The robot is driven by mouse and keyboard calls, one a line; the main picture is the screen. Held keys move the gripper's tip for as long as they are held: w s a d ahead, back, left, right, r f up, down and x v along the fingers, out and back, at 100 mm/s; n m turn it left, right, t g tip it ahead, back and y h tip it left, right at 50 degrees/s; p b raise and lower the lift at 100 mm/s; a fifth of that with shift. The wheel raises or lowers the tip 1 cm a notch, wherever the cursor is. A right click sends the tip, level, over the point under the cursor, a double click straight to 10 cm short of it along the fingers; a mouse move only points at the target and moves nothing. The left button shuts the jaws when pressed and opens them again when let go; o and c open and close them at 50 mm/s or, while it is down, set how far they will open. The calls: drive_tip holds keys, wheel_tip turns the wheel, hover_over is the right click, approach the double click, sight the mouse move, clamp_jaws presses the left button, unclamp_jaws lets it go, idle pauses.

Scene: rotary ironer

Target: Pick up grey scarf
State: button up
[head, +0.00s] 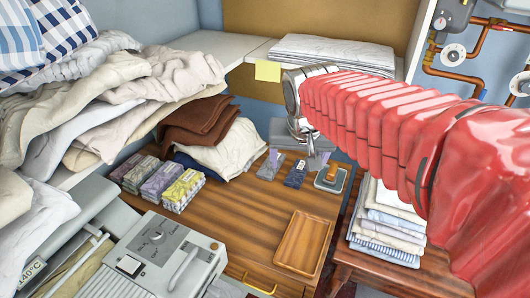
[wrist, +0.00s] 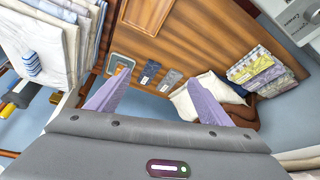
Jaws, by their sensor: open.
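No single thing is plainly the grey scarf. A row of small folded patterned cloths lies on the wooden cabinet top, and its greyish bundle (head: 141,172) sits left of a purple bundle (head: 160,181) and a yellow one (head: 184,190). The row also shows at the upper right of the wrist view, with the yellow bundle (wrist: 248,66) nearest. My gripper (head: 297,162) is open and empty above the cabinet's back part, right of and apart from the row. Its two lavender fingers spread wide in the wrist view (wrist: 160,98).
Small dark (head: 296,174) and grey (wrist: 170,79) flat pieces lie below my gripper, beside a tray with an orange-handled item (head: 332,178). Brown cloth (head: 196,122) and cream cloth (head: 226,150) are heaped behind the row. An empty wooden tray (head: 303,243) lies in front. Folded linen (head: 385,225) is stacked right.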

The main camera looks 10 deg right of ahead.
drive_tip(key=w+a+f+m, duration=0.1)
drive_tip(key=w+f, duration=0.4)
drive_tip(key=w, duration=0.3)
drive_tip(key=w+a+f+m+h, duration=0.1)
drive_tip(key=w+f, duration=0.4)
drive_tip(key=w, duration=0.4)
drive_tip(key=w+a+f+m+g, duration=0.1)
drive_tip(key=w+f+m, duration=0.1)
drive_tip(key=w+f, duration=0.3)
drive_tip(key=w, duration=0.3)
drive_tip(key=shift+w+a, duration=0.3)
drive_tip(key=shift+w, duration=0.05)
hover_over(270, 166)
drive_tip(key=s+a, duration=0.1)
drive_tip(key=s, duration=0.1)
drive_tip(key=shift+s+a+f, duration=0.1)
drive_tip(key=shift+f, duration=1.9)
drive_tip(key=shift+s+a+f, duration=0.1)
drive_tip(key=shift+f, duration=1.85)
drive_tip(key=shift+x, duration=2.6)
drive_tip(key=shift+w, duration=0.1)
